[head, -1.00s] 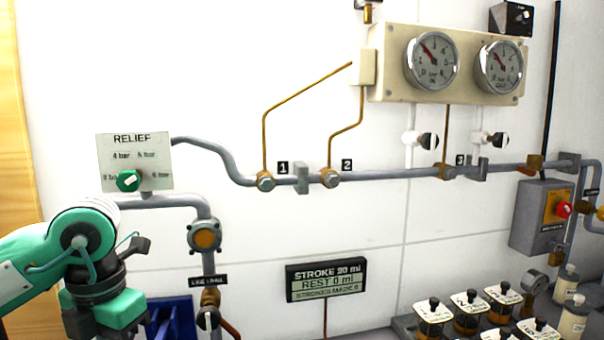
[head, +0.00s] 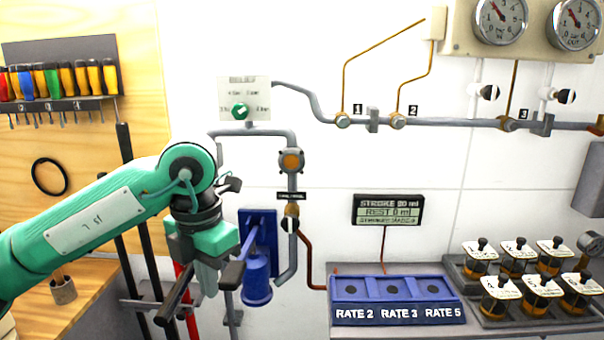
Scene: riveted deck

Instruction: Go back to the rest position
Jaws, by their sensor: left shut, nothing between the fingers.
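My left gripper (head: 207,280) hangs from the green left arm in the left half of the head view, pointing down. It is shut and empty. It is in front of the lower wall, to the left of the blue pump-like unit (head: 257,280), and appears apart from it. My right gripper is not in view.
The blue rate block (head: 397,313) and a rack with several labelled jars (head: 519,309) stand on the bench at the right. Grey pipes, a relief dial (head: 240,112) and a display (head: 388,211) are on the wall. A screwdriver rack (head: 60,106) hangs at the left.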

